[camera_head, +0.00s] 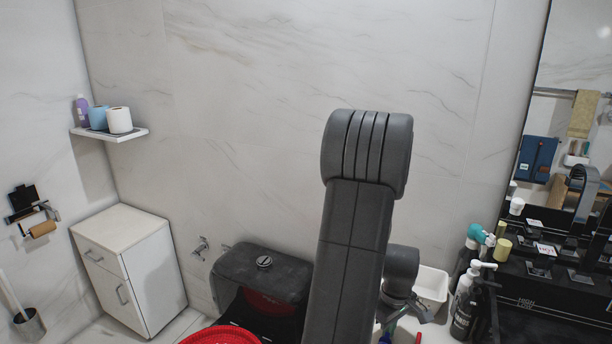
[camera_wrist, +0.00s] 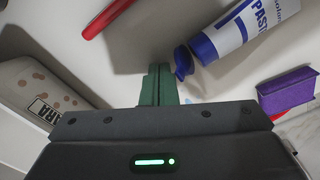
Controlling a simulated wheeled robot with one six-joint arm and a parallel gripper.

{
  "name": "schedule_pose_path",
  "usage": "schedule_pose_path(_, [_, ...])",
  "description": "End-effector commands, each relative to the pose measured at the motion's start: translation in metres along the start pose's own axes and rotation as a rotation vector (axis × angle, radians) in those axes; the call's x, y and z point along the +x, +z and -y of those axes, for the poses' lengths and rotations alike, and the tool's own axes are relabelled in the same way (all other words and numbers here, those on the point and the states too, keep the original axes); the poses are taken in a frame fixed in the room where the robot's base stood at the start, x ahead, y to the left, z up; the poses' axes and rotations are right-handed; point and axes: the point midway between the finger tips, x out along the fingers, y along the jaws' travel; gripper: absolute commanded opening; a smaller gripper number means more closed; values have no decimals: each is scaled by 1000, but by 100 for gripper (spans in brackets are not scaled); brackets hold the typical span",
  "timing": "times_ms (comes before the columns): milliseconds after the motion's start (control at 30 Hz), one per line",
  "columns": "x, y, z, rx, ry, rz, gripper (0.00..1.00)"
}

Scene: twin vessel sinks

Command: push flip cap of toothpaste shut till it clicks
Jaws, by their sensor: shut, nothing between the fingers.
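The toothpaste tube (camera_wrist: 243,32) is white with blue lettering and lies at the upper right of the wrist view. Its blue cap (camera_wrist: 204,48) points down and left. The flip lid (camera_wrist: 183,62) is blue and stands open, angled away from the cap's end. My gripper (camera_wrist: 160,70) has its green fingers shut together with nothing between them. The fingertips are just left of the flip lid, with a small gap visible in the picture; whether they touch at depth I cannot tell. In the head view my arm hides most of this area, and I cannot make out the tube.
A purple box (camera_wrist: 288,94) lies right of my fingers. A red item (camera_wrist: 107,18) is at the upper left, and a dotted bottle (camera_wrist: 40,88) at the left. In the head view, a white bin (camera_head: 431,285) and several bottles (camera_head: 463,300) stand right of my arm.

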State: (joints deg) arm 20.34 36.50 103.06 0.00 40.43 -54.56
Motion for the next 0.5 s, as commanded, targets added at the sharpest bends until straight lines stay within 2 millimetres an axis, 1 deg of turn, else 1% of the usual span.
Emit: schedule_pose_path(500, [0, 6, 12, 0, 1, 0, 0])
